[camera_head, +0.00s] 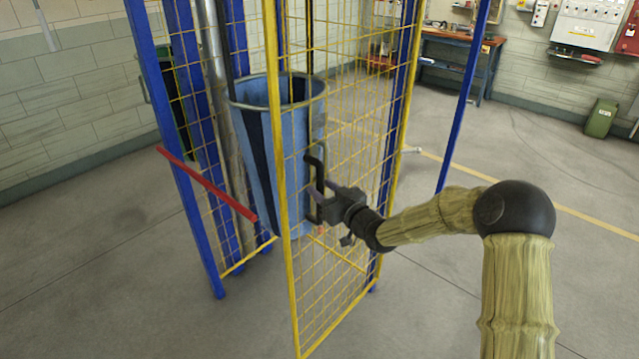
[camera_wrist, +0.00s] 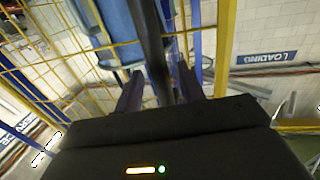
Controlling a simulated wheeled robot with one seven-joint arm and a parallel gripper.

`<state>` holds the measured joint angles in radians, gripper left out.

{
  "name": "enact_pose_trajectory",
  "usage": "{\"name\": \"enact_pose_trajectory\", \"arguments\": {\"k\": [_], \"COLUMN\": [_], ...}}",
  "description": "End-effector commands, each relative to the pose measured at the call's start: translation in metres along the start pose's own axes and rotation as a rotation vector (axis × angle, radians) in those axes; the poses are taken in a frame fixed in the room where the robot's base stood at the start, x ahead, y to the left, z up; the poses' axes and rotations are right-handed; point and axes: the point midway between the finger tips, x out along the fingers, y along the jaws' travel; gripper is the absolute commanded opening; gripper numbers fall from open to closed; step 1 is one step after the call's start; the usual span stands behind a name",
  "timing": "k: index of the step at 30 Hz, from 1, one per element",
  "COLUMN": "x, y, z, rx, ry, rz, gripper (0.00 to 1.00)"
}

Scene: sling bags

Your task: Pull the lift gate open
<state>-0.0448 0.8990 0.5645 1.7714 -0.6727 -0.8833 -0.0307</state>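The lift gate (camera_head: 345,240) is a yellow-framed wire mesh panel on the front of a blue-posted cage. It stands at an angle, its left edge swung out toward me from the cage front. A dark upright handle (camera_head: 318,180) sits near that edge. My gripper (camera_head: 326,192) is at the handle from the right. In the wrist view the dark handle bar (camera_wrist: 152,40) runs between my two fingers (camera_wrist: 160,80), which are spread with small gaps beside it. Whether either finger touches the bar is unclear.
A red bar (camera_head: 207,185) juts from the cage's left blue post (camera_head: 195,220). A blue bin (camera_head: 255,130) stands behind the mesh. The floor (camera_head: 430,310) in front and to the right is clear. A workbench (camera_head: 455,45) and a green bin (camera_head: 601,118) stand far back right.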

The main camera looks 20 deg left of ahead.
Motion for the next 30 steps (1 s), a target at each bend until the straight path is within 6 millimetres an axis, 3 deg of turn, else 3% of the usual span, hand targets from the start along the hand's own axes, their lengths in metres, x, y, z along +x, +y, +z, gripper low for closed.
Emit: {"name": "enact_pose_trajectory", "arguments": {"k": [6, 14, 20, 30], "x": [0.016, 0.018, 0.018, 0.017], "y": [-0.001, -0.004, -0.004, 0.003], "z": [0.0, 0.001, 0.001, 0.001], "rx": [0.0, 0.0, 0.0, 0.0], "ry": [-0.001, -0.001, -0.001, 0.0], "rz": [-0.001, -0.005, -0.005, -0.002], "gripper": [0.39, 0.39, 0.0, 0.0]}}
